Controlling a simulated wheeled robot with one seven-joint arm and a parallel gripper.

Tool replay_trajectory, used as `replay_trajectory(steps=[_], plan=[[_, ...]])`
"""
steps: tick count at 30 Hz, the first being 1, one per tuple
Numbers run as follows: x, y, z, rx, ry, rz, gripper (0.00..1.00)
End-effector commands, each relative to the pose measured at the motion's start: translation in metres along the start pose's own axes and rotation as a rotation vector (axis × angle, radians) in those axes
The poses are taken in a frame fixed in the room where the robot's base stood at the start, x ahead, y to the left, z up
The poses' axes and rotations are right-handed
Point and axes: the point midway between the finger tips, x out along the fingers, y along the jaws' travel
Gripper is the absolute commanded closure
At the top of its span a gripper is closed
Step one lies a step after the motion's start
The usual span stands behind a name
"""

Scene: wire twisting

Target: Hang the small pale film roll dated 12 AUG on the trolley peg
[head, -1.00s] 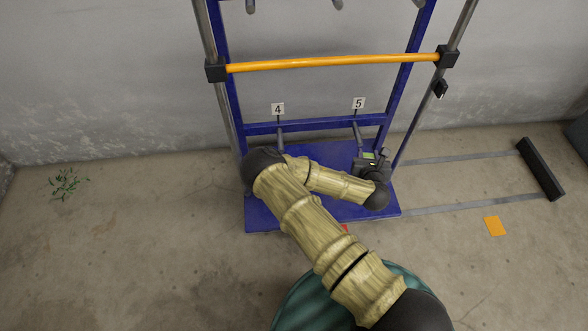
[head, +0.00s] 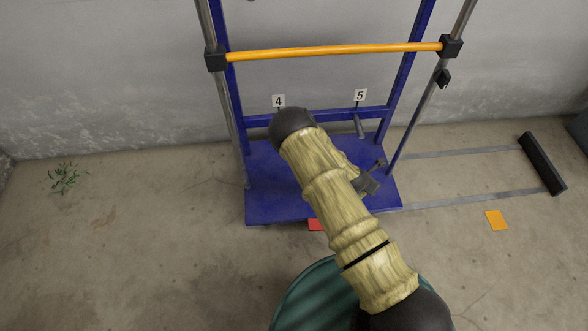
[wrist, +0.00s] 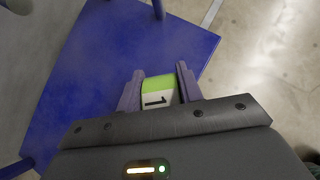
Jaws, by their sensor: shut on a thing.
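The trolley is a blue frame with a flat base (head: 270,208) in the head view; its base also fills much of the wrist view (wrist: 85,80). A peg (head: 360,127) sticks out under card 5 (head: 360,95). The peg under card 4 (head: 278,101) is hidden behind my arm. My gripper (wrist: 159,73) is shut on a small piece with a green top and white face (wrist: 157,97), held above the base. A dark mark like a "1" shows on it; no full date is readable. In the head view my gripper (head: 373,175) is partly hidden by my arm.
An orange bar (head: 330,50) crosses the trolley between metal uprights. A red patch (head: 316,225) lies at the base's front edge and an orange card (head: 496,220) on the floor at right. A black bar (head: 541,163) lies at right.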

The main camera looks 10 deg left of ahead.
Motion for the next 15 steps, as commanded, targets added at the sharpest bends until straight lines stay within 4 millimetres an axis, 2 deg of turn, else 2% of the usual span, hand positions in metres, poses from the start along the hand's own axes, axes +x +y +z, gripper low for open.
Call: replay_trajectory(steps=[4,8,11,15], plan=[[0.012,0.010,-0.033,0.147,0.181,-0.093,0.87],[0.013,0.029,-0.066,0.297,0.375,-0.157,0.87],[0.005,0.052,-0.089,0.415,0.530,-0.185,0.87],[-0.021,0.097,-0.113,0.565,0.737,-0.185,0.87]])
